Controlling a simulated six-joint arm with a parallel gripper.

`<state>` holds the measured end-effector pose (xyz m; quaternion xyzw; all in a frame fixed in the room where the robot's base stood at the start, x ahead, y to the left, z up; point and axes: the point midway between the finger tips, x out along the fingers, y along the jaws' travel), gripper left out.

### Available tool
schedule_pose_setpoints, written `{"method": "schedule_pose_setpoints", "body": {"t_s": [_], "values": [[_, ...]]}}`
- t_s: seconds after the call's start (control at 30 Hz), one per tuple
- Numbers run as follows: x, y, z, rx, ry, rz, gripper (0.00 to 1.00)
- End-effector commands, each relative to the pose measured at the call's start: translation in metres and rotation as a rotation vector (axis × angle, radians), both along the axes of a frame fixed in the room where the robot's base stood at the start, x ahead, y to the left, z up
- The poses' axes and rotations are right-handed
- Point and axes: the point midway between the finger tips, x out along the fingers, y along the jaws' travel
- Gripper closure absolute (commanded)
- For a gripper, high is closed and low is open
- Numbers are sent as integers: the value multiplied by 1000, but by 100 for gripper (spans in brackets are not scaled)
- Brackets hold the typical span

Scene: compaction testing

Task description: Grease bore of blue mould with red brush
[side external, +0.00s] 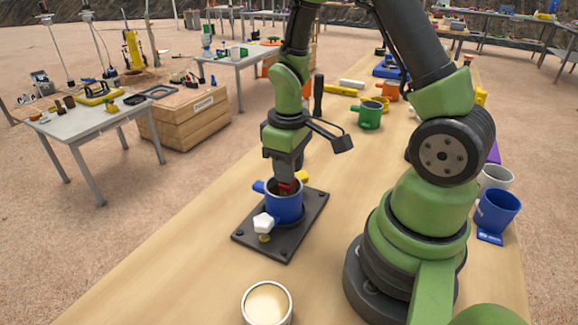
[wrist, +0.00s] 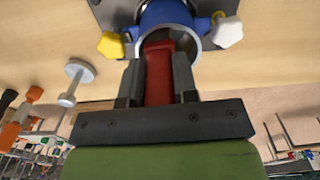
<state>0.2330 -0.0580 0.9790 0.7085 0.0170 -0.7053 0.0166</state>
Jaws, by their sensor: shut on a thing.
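The blue mould (side external: 284,207) stands upright on a dark square base plate (side external: 307,225) on the wooden bench. A white knob (side external: 263,222) and a yellow knob sit at its sides. In the wrist view the mould (wrist: 165,12) shows its open bore facing my gripper. My gripper (side external: 285,173) points down over the mould and is shut on the red brush (wrist: 159,75). The brush (side external: 286,187) reaches to the mould's mouth, and its lower end is hidden by the mould wall, so I cannot tell whether it touches the bore.
An open tin of pale grease (side external: 268,304) stands at the near bench edge. Green (side external: 370,115) and orange (side external: 388,91) moulds stand farther along the bench. A blue cup-like mould (side external: 497,210) is at the right. The bench left of the base plate is clear.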

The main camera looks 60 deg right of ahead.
Motion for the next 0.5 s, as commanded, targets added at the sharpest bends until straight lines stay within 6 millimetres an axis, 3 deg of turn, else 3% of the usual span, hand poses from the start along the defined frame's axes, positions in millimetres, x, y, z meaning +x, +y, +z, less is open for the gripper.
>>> {"method": "schedule_pose_setpoints", "body": {"t_s": [0.27, 0.5], "values": [[12, 0, 17, -1, -3, 1, 97], [12, 9, 5, 0, 3, 5, 97]]}}
